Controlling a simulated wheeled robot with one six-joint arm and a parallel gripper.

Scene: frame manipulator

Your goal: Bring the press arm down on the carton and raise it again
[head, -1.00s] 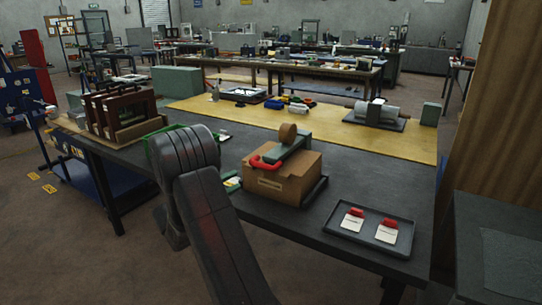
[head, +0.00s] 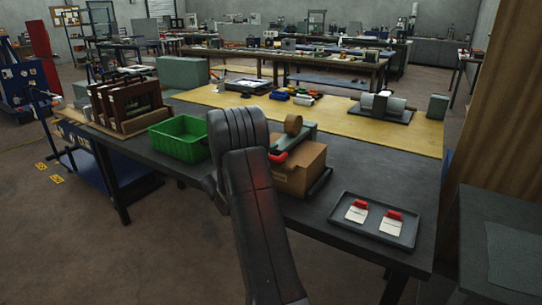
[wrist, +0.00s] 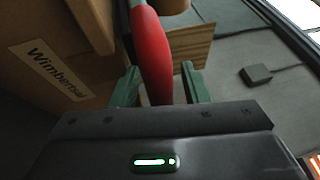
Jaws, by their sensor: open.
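The brown carton (head: 303,178) stands on the dark bench in the head view, its left part hidden by my arm. The grey-green press arm (head: 301,138), with a tan roll (head: 293,124) on it, lies over the carton's top; I cannot tell if it touches. Its red handle (head: 279,157) is at the near end, partly hidden. In the wrist view the carton (wrist: 45,85) with its printed label fills the left. My gripper (wrist: 160,86) is open, its green fingers on either side of the red handle (wrist: 151,45). I cannot tell whether they touch it. My gripper is hidden in the head view.
A black tray (head: 345,226) with two red-and-white items lies to the right. A green bin (head: 172,151) and dark wooden frames (head: 128,104) stand to the left. A wooden panel (head: 500,110) rises at the right edge. The bench between carton and tray is clear.

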